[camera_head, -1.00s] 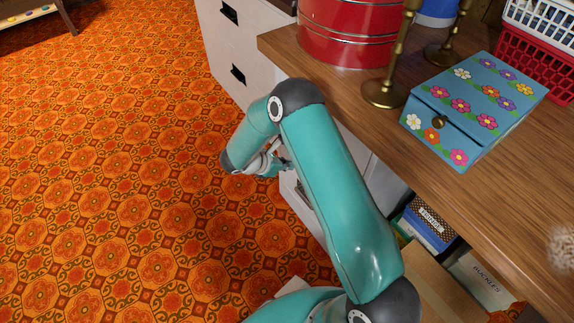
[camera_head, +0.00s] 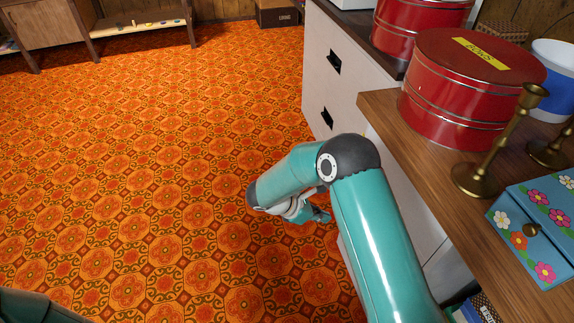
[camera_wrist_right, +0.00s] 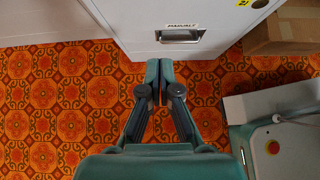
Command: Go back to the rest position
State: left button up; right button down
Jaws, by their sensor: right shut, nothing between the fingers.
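My right arm comes up from the bottom of the head view and bends at the elbow, with the forearm folded down to the left. My right gripper (camera_head: 312,214) hangs low over the carpet, partly hidden behind the forearm. In the right wrist view the same gripper (camera_wrist_right: 159,70) shows its two fingertips together, with nothing between them. It points at the foot of a white drawer cabinet (camera_wrist_right: 200,20). My left gripper is not in view; a dark teal part of me shows at the bottom left corner of the head view.
The wooden worktop (camera_head: 400,130) holds a red tin (camera_head: 470,85), a brass candlestick (camera_head: 490,160) and a blue flowered box (camera_head: 535,235). The orange carpet (camera_head: 130,170) is clear to the left. A cardboard box (camera_wrist_right: 285,28) stands right of the cabinet in the wrist view.

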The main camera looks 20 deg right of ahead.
jog(key=s+a+f+m+y, duration=0.6)
jog(key=s+a+m+y, duration=0.1)
jog(key=s+a, duration=0.2)
jog(key=s+a+f+m+y, duration=0.6)
jog(key=s+a, duration=0.3)
jog(key=a, duration=0.1)
notch_tip(320, 180, up, 28)
jog(key=d+m+t+p, duration=0.1)
jog(key=m+p, duration=0.4)
jog(key=p, duration=2.3)
jog(key=shift+d+t, duration=0.15)
jog(key=shift+t, duration=0.45)
